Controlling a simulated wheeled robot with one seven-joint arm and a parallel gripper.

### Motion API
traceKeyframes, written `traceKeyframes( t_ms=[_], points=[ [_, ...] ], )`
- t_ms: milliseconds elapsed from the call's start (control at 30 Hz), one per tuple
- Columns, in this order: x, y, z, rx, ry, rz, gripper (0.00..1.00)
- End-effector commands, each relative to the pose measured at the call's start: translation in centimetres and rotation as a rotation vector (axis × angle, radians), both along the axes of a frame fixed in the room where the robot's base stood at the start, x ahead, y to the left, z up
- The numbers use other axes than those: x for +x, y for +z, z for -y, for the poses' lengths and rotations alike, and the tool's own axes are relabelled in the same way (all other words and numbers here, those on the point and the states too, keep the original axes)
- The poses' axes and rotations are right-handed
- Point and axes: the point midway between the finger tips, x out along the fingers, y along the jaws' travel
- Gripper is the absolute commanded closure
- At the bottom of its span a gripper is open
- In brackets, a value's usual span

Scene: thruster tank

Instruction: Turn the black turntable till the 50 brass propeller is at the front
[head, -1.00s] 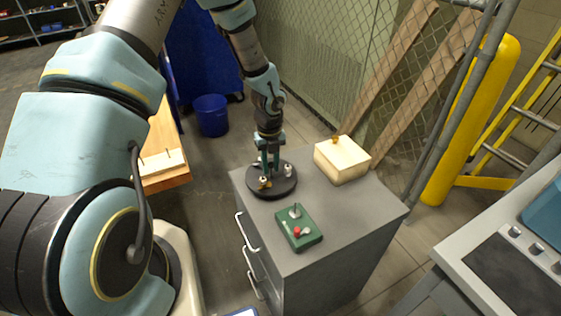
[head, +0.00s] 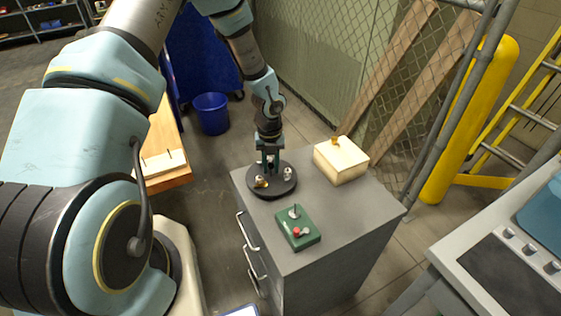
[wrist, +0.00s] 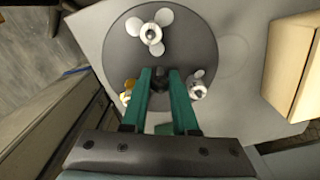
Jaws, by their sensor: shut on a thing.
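The black turntable (head: 273,193) sits on the far left part of the grey cabinet top. My gripper (head: 269,166) points down over its middle. In the wrist view my green fingers (wrist: 161,80) are shut on the dark knob (wrist: 160,76) at the turntable's centre. A brass propeller (head: 261,182) stands at the front left of the disc, and in the wrist view it (wrist: 128,88) is partly hidden beside the left finger. A silver propeller (head: 287,173) stands at the right, and a pale three-bladed one (wrist: 150,32) shows in the wrist view. No number can be read.
A green control box (head: 298,228) with a red knob and a small lever stands in front of the turntable. A cream box (head: 341,162) with a brass piece on top stands at the back right. The cabinet top (head: 345,210) is clear between and right of them.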

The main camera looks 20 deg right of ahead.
Motion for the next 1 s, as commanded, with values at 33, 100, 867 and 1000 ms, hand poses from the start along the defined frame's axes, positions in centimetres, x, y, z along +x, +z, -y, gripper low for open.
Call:
traceKeyframes(
  t_ms=[33,100,867,1000],
  points=[
    [-0.01,0.07,-0.03,0.000,-0.012,-0.001,1.00],
    [-0.02,0.04,-0.02,0.000,-0.024,-0.001,1.00],
    [0.01,0.12,-0.04,0.000,-0.162,-0.001,1.00],
    [0.04,0.14,-0.02,0.000,-0.210,0.000,1.00]
  ],
)
